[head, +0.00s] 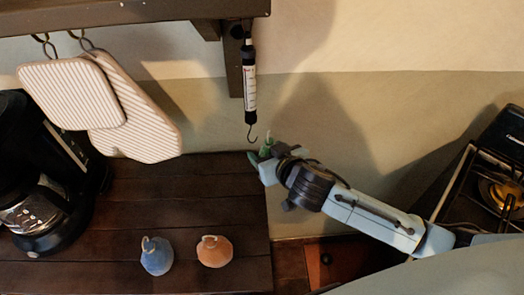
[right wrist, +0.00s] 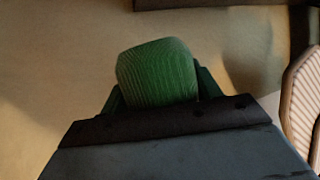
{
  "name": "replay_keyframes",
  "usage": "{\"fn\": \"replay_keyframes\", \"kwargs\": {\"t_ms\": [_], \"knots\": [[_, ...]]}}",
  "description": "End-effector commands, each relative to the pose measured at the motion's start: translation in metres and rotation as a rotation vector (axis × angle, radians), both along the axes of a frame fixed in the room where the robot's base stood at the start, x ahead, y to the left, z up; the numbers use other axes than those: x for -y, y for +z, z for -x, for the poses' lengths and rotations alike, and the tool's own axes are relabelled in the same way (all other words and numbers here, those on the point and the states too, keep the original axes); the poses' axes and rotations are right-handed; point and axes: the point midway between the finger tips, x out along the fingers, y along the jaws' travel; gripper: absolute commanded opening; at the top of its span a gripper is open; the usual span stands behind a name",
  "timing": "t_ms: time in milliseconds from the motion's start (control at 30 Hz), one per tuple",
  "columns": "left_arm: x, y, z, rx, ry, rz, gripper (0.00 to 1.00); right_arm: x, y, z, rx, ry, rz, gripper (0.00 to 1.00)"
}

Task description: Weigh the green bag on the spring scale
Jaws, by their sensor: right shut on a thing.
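The green bag (right wrist: 157,75) is held in my right gripper (right wrist: 155,98), its ribbed green body filling the space between the fingers in the right wrist view. In the head view my right gripper (head: 262,158) is just below and slightly right of the spring scale's hook, with a little of the green bag (head: 266,150) showing. The spring scale (head: 249,85) hangs upright from the shelf bracket, its hook (head: 252,136) at the lower end. The hook looks empty. Whether the bag touches it I cannot tell. My left gripper is in neither view.
A blue bag (head: 156,256) and an orange bag (head: 214,251) stand on the dark wooden counter (head: 110,265). Striped oven mitts (head: 72,92) hang from shelf hooks left of the scale. A coffee maker (head: 45,190) stands at left. A stove (head: 490,190) is at right.

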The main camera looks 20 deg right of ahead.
Motion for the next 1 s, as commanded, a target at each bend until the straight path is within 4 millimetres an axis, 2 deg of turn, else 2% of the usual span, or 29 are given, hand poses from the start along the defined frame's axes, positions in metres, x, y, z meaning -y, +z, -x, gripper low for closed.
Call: {"fn": "replay_keyframes", "kwargs": {"t_ms": [533,1000], "knots": [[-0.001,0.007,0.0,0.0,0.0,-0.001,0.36,0.024,0.002,0.007,0.004,0.001,-0.002,0.25],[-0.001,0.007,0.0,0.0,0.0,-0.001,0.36,0.029,0.002,0.008,0.005,0.004,-0.002,0.25]]}}
